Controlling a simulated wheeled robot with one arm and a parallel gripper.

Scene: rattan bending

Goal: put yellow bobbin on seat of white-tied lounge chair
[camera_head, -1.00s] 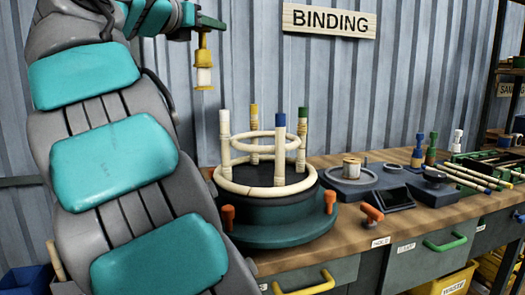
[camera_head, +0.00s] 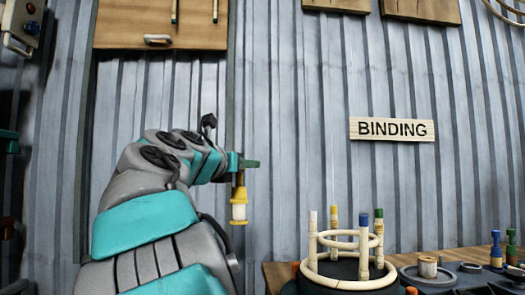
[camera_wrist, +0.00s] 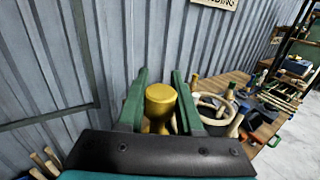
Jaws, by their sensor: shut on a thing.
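The yellow bobbin (camera_head: 239,206) has a yellow top and base with a pale wound middle. It hangs upright below my gripper (camera_head: 242,164), clear of the bench and in front of the corrugated wall. In the wrist view the bobbin's yellow top (camera_wrist: 161,97) sits between the two green fingers of my gripper (camera_wrist: 159,90), which is shut on it. The white-tied lounge chair and its seat are not seen in any current view.
The workbench (camera_head: 275,279) at the lower right carries a round rattan frame (camera_head: 345,280) with upright posts tipped in different colours. A blue bobbin (camera_head: 496,248) stands further right. A BINDING sign (camera_head: 391,129) hangs on the wall. Rattan poles (camera_wrist: 45,163) stand at the wrist view's lower left.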

